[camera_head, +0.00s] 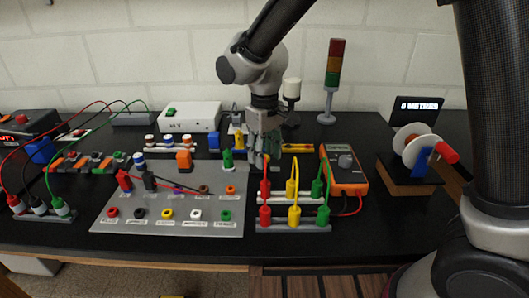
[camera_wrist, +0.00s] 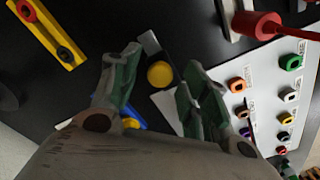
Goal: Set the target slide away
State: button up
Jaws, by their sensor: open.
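I cannot make out with certainty which thing is the target slide. My gripper (camera_head: 264,150) hangs low over the bench behind the grey socket panel. In the wrist view its two grey-green fingers (camera_wrist: 160,88) are spread apart. A round yellow knob (camera_wrist: 159,74) shows between and beyond the fingertips, with dark and pale grey parts around it. No finger visibly touches it. A blue part (camera_wrist: 130,120) shows partly behind the left finger. The gripper hides much of this spot in the head view.
The grey panel (camera_head: 180,222) with colored plugs and sockets stands in front. Plug racks (camera_head: 292,226) and an orange meter (camera_head: 345,172) stand right of it. A yellow socket bar (camera_wrist: 45,32) lies near the gripper. A signal tower (camera_head: 334,80) and spool (camera_head: 415,145) stand farther right.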

notch_tip(320, 180, up, 12)
dwell(0.4)
jog(key=shift+d, duration=0.1)
jog(key=d+r+m+t, duration=0.15)
jog(key=d+r, duration=0.25)
jog(key=d, duration=0.9)
jog(key=s+d+m+t, duration=0.1)
jog(key=s+d+m, duration=0.1)
jog(key=s+d, duration=0.3)
jog(key=s+d+m, duration=0.3)
jog(key=s+d, duration=0.2)
jog(key=d, duration=0.5)
jog(key=s+d+m+t, duration=0.1)
jog(key=s+d+m, duration=0.1)
jog(key=s+d, duration=0.4)
jog(key=shift+d+t, duration=0.35)
jog(key=shift+d, duration=0.7)
jog(key=shift+s+d+f+m, duration=0.1)
jog(key=shift+s+d+m, duration=0.15)
jog(key=shift+s, duration=0.15)
